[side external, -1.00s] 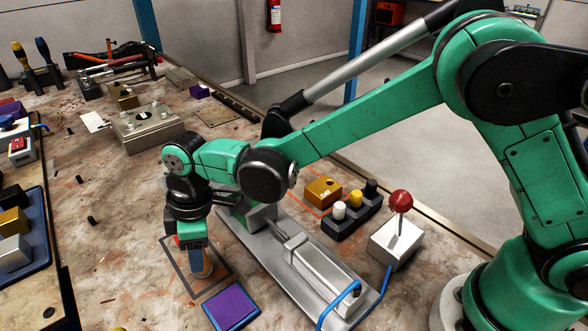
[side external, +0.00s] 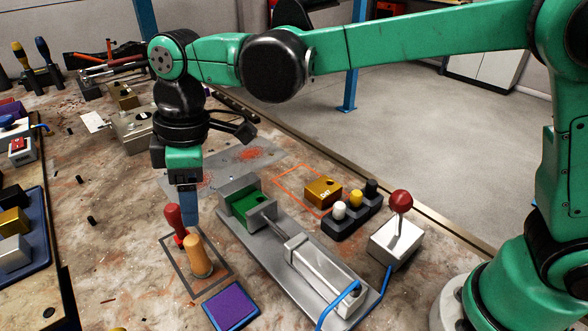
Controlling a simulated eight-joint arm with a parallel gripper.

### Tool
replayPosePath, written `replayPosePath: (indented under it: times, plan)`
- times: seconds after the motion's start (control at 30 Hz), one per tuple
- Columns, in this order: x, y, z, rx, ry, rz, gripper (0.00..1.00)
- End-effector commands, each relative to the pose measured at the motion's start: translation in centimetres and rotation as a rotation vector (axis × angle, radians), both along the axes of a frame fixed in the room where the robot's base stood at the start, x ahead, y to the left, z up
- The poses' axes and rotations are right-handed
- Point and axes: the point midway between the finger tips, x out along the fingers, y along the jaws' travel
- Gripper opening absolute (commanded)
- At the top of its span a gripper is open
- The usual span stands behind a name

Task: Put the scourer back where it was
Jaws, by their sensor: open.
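I cannot tell for sure which thing is the scourer. A tan-handled piece (side external: 197,256) and a red-handled piece (side external: 176,222) stand upright side by side within a dark square outline (side external: 222,284) on the bench. A flat purple pad with a blue edge (side external: 231,305) lies just in front of the outline. A green block (side external: 243,208) sits at the far end of the grey clamp fixture (side external: 290,262). My gripper (side external: 190,222) points down just behind the two handles, open, with nothing seen in it. The gap between its fingers is hard to make out.
A button box (side external: 350,215) and a red-knobbed lever box (side external: 397,242) stand to the right. A blue tray (side external: 38,262) with blocks is at left. Bare bench lies between tray and handles.

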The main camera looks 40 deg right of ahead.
Motion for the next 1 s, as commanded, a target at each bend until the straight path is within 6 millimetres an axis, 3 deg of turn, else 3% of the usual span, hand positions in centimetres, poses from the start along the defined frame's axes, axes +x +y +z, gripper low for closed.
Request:
replayPosePath:
  times: [0.17,0.27,0.37,0.5,0.7,0.83,1.0]
  plan:
    - [-0.1,-0.5,1.5,0.002,-0.004,-0.013,0.62]
    - [-0.2,-2.2,2.2,0.014,-0.025,-0.084,0.62]
    - [-0.5,-5.4,3.0,0.041,-0.071,-0.231,0.62]
    - [-2.1,-11.3,3.5,0.099,-0.166,-0.515,0.62]
    - [-5.5,-18.1,2.2,0.191,-0.301,-0.889,0.62]
    - [-7.2,-20.6,0.9,0.239,-0.368,-1.051,0.62]
    - [-8.1,-21.9,-0.1,0.272,-0.41,-1.148,0.62]
